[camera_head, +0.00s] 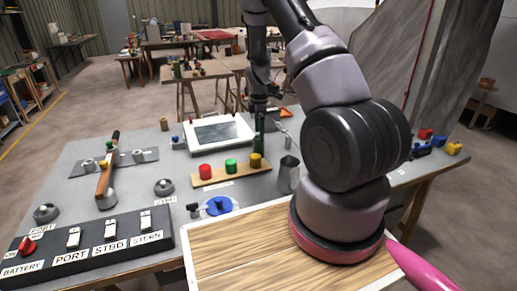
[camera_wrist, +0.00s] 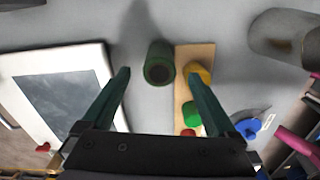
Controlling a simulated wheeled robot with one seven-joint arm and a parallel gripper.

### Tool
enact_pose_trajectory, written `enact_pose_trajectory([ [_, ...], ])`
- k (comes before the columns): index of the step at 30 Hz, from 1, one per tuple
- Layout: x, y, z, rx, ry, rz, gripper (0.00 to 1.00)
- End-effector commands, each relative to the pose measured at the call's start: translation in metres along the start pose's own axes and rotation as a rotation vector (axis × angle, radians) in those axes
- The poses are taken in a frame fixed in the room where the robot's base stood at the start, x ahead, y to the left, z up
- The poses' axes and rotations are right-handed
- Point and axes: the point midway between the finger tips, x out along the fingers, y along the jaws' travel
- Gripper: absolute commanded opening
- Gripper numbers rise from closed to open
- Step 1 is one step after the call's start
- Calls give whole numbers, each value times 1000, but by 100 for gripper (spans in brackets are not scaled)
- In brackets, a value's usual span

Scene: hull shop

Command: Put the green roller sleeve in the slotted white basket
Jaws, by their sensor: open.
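The green roller sleeve (camera_wrist: 159,64) stands upright on the grey bench in the wrist view, its round open end facing the camera. It shows between the two dark green fingers of my gripper (camera_wrist: 160,74), beyond their tips, and nothing is held. My gripper (camera_head: 259,112) also shows in the head view, pointing down over the bench behind the button board. There its fingers and the sleeve are hard to tell apart. I cannot make out a slotted white basket in either view.
A wooden board (camera_head: 206,181) with red, green and yellow knobs stands beside the sleeve. A white-framed dark panel (camera_head: 218,134) lies on its other side. A metal cup (camera_head: 289,176) stands to the right. A switch panel (camera_head: 90,245) and an orange-handled lever (camera_head: 104,182) are left.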

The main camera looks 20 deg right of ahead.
Motion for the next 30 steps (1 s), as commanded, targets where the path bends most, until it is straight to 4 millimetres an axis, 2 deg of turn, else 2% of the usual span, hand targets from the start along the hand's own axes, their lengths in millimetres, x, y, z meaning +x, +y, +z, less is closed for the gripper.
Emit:
enact_pose_trajectory([
  [3, 21, 0, -4, -2, -2, -4, 93],
  [6, 32, 0, -3, -1, -1, -3, 93],
  [15, 38, 1, -3, -1, 0, 0, 93],
  [16, 38, 1, -3, -1, 0, 0, 89],
  [20, 38, 1, -3, -1, 0, 0, 39],
  [21, 38, 1, -3, -1, 0, -1, 24],
  [23, 38, 1, -3, -1, 0, 0, 3],
  [24, 38, 1, -3, -1, 0, 0, 0],
  [30, 36, 1, -3, -1, 1, 0, 0],
])
